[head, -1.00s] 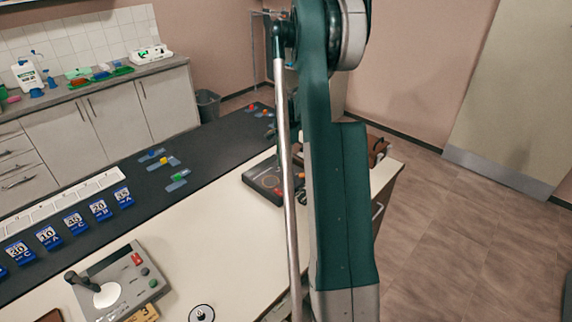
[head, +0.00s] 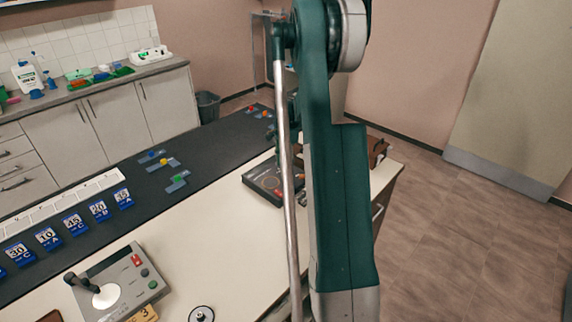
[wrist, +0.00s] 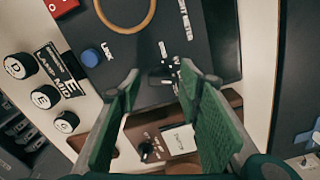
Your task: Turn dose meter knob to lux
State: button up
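In the wrist view, a brown box (wrist: 129,131) with a small black knob (wrist: 146,149) and a pale label plate (wrist: 180,139) lies low between my fingers. It may be the dose meter; its lettering is too small to read. Another black knob with white marks (wrist: 166,76) sits on a dark panel (wrist: 140,60), close to the right fingertip. My gripper (wrist: 159,78) is open, its two green-padded fingers spread with nothing between the tips. I cannot tell whether a finger touches the panel. In the head view my arm hides most of the gripper.
The dark panel also carries a blue button (wrist: 90,57) and a tan ring (wrist: 124,14). Round lettered buttons (wrist: 44,97) line the left. In the head view, a joystick console (head: 118,288) stands on the pale counter (head: 190,245); blue numbered tags (head: 74,223) stand beyond it.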

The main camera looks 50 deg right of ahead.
jog(key=shift+r, duration=0.15)
notch_tip(320, 180, up, 12)
dwell(0.7)
dwell(0.5)
